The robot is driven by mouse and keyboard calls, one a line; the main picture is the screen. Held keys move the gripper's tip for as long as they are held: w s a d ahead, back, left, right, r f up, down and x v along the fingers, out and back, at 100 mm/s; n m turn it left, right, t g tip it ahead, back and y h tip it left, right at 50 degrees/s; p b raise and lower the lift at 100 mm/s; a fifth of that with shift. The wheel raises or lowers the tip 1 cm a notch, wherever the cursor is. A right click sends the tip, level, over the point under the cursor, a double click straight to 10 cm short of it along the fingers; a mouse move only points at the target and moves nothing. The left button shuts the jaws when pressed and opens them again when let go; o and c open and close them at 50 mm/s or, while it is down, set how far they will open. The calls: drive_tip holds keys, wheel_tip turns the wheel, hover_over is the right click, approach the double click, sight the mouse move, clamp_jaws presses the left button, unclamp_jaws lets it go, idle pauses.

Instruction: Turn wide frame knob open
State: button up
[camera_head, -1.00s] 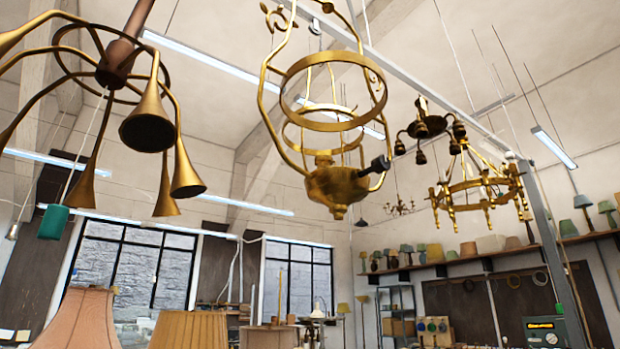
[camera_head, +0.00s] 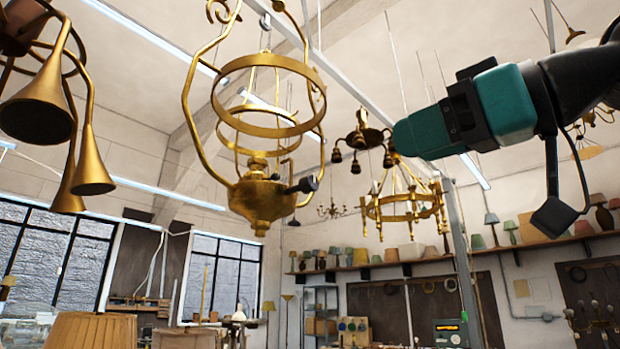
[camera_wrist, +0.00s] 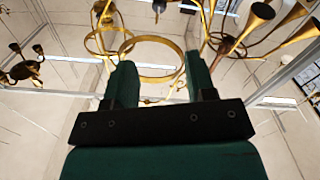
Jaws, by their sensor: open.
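The wide brass frame lamp (camera_head: 262,200) hangs left of centre in the head view, with round hoops between curved side rods above a brass body. A small dark knob (camera_head: 304,185) sticks out from the right side of that body. My green gripper (camera_head: 408,134) points left, to the right of the lamp and higher than the knob, apart from it. In the wrist view, the two fingers of my gripper (camera_wrist: 160,80) are spread and nothing is held. A brass hoop (camera_wrist: 150,42) shows beyond them. I cannot make out the knob in the wrist view.
A brass horn chandelier (camera_head: 75,150) hangs at the left, close to the wide frame. A ring chandelier (camera_head: 404,205) and a dark small chandelier (camera_head: 360,138) hang farther back. A lampshade (camera_head: 95,330) stands below left. The air between gripper and knob looks clear.

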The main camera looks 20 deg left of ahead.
sight(313, 181)
drive_tip(key=p+x, duration=0.7)
drive_tip(key=x, duration=0.8)
drive_tip(key=shift+r, duration=0.15)
drive_tip(key=shift+w+a, duration=0.2)
drive_tip(key=shift+a, duration=0.4)
drive_tip(key=shift+f, duration=0.2)
